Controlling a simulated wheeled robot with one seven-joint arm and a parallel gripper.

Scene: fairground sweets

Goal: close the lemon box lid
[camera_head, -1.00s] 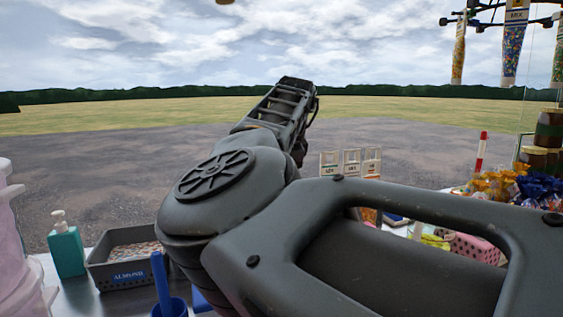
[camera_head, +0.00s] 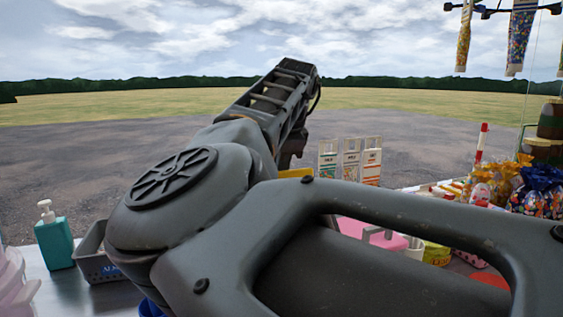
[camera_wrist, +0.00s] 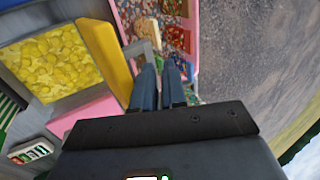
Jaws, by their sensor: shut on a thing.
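The lemon box (camera_wrist: 52,62) is at the left of the wrist view, filled with yellow sweets. Its yellow lid (camera_wrist: 108,58) stands raised along the box's right side, so the box is open. A grey handle (camera_wrist: 140,48) sticks out from the lid. My gripper (camera_wrist: 160,68) has its two dark fingers at this handle and is shut on it, though the exact contact is partly hidden by the fingers. In the head view my arm hides the box and the gripper; a small yellow strip (camera_head: 296,173), seemingly the lid, shows behind the arm.
A pink lid (camera_wrist: 85,115) lies beside the lemon box. A pink-edged tray of mixed sweets (camera_wrist: 160,30) is beyond my fingers. Price cards (camera_head: 350,160) stand behind the arm. A teal pump bottle (camera_head: 55,240) and a dark bin (camera_head: 98,262) are at left, bagged sweets (camera_head: 535,190) at right.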

